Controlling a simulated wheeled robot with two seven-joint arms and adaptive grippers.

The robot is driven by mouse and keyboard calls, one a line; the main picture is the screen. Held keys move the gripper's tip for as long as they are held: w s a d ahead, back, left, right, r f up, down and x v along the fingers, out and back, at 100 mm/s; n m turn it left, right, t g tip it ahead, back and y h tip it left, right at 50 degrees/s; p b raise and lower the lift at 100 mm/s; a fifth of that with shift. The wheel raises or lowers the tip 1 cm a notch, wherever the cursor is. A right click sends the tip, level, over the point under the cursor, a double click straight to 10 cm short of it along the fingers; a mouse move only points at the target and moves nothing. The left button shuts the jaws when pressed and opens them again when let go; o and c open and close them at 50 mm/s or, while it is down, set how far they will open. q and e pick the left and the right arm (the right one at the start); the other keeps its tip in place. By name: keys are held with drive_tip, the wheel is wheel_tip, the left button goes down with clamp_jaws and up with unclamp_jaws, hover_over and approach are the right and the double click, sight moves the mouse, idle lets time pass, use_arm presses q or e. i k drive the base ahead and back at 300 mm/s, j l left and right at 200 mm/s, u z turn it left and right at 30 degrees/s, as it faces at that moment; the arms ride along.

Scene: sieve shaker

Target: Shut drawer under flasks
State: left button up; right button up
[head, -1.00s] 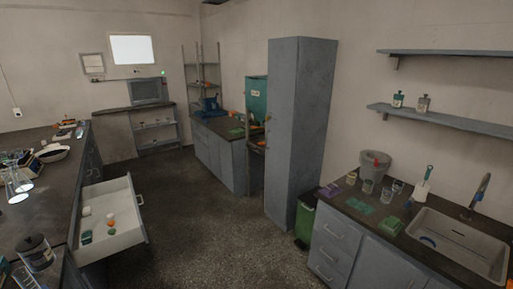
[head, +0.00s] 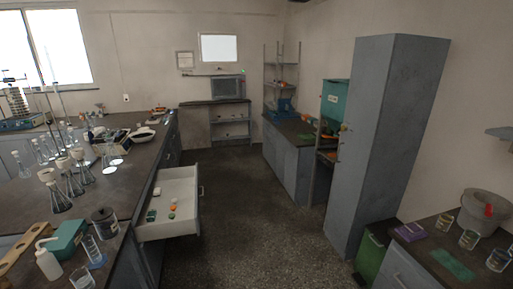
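An open drawer (head: 183,228) sticks out to the right from the left-hand bench, over the aisle floor. It is pale inside, with a grey front panel (head: 200,204) and a handle on its outer face. A few small items lie in it, among them orange items (head: 172,207) and a green item (head: 151,215). Several glass flasks (head: 72,184) stand on the dark bench top (head: 130,190) to the left of and above the drawer. Neither of my grippers shows in the head view.
The aisle floor (head: 255,220) right of the drawer is clear. A tall grey cabinet (head: 385,140) and a green bin (head: 372,252) stand across it. A dark jar (head: 104,221) and a white bottle (head: 47,262) stand on the near bench.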

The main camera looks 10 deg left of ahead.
sight(182, 184)
drive_tip(key=i+l+u, duration=0.25)
drive_tip(key=u, duration=0.2)
drive_tip(key=i+l+u, duration=0.25)
drive_tip(key=u, duration=0.2)
drive_tip(key=i+l+u, duration=0.2)
drive_tip(key=l, duration=0.15)
drive_tip(key=l+u, duration=0.15)
drive_tip(key=l, duration=0.25)
drive_tip(key=i, duration=0.05)
